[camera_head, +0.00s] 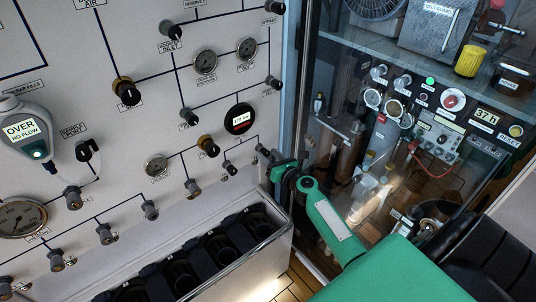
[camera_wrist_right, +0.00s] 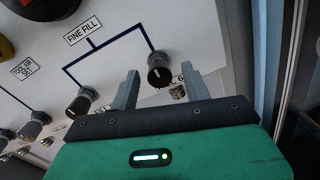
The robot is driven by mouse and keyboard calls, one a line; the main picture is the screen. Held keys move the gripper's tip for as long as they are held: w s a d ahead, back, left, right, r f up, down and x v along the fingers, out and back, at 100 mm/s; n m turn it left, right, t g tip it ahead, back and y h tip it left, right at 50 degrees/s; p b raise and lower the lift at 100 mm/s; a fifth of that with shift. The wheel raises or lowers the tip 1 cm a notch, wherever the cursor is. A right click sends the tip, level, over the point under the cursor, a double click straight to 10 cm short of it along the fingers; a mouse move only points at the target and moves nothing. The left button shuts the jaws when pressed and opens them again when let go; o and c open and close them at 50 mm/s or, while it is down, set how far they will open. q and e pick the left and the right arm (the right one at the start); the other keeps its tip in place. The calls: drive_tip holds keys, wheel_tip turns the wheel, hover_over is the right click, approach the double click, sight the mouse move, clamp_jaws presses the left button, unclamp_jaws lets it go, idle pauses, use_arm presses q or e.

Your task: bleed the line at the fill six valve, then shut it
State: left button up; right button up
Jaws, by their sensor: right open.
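The fill six valve is a small dark knob (camera_wrist_right: 160,72) on a grey collar at the right end of the white panel. A label beside it shows a "6", partly covered by a finger. In the right wrist view my right gripper (camera_wrist_right: 162,86) is open, with one finger on each side of the knob; contact cannot be told. In the head view my right gripper (camera_head: 272,160) is at the panel's right edge and hides most of this valve. My left gripper is not in view.
A similar knob (camera_wrist_right: 80,103) lies left on the same FINE FILL branch, with several more valves beyond. Below the panel is a rack (camera_head: 200,260) with dark slots. A glass-fronted equipment cabinet (camera_head: 345,130) stands close on the right. A handheld meter (camera_head: 22,130) reads OVER, NO FLOW.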

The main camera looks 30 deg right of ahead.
drive_tip(key=shift+w, duration=0.55)
drive_tip(key=c, duration=1)
